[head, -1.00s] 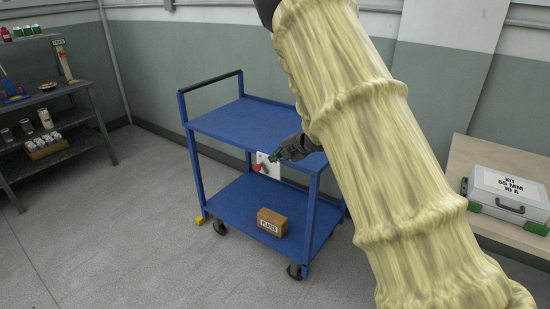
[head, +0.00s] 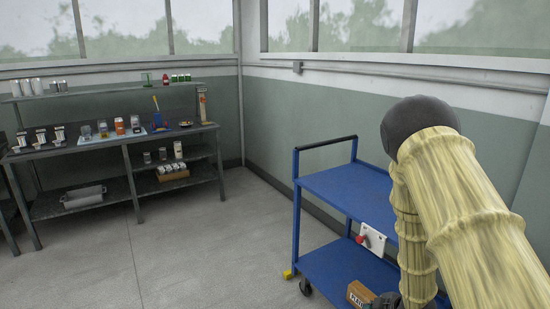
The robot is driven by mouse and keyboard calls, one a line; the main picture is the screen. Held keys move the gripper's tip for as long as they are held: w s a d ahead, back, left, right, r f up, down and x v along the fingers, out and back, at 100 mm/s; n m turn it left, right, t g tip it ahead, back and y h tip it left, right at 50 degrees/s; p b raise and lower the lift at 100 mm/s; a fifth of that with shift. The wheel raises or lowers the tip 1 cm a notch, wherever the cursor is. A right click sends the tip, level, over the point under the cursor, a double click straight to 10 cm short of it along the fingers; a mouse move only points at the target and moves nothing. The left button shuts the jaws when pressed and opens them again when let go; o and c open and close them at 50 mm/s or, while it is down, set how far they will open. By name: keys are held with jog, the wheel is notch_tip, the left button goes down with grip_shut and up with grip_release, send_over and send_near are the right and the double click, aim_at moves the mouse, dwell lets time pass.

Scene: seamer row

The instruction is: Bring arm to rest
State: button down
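My arm, in a pale yellow sleeve, fills the right of the head view and bends down from a dark elbow. My gripper (head: 384,300) is a small dark shape at the bottom edge, beside a brown box with a label (head: 359,293). Its fingers are mostly cut off by the frame, so I cannot tell whether it is open or shut or holds anything. The blue two-shelf cart (head: 345,187) stands behind my arm, with its upper shelf bare where it shows.
A white plate with a red knob (head: 371,238) hangs at the cart's side. A dark workbench (head: 110,146) with bottles, cups and a tray stands along the left wall. Open grey floor (head: 200,240) lies between bench and cart.

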jog(key=s+a+f+m+g+p, duration=0.1)
jog(key=s+a+f+m, duration=0.2)
jog(key=s, duration=0.4)
jog(key=s+f+m+g+h, duration=0.1)
jog(key=s+f+m+g, duration=0.2)
jog(key=s, duration=0.5)
jog(key=s+a+f+m+p, duration=0.1)
jog(key=s+a+f+m, duration=0.1)
jog(key=s+f, duration=0.4)
jog(key=s+a+m+g, duration=0.1)
jog(key=s+m, duration=0.2)
jog(key=s, duration=0.7)
jog(key=s+a+m+g+h+p, duration=0.1)
jog(key=s+a+m+g, duration=0.1)
jog(key=s, duration=0.9)
jog(key=shift+a+m+g, duration=0.2)
jog(key=shift+m+g, duration=0.1)
jog(key=shift+m, duration=0.4)
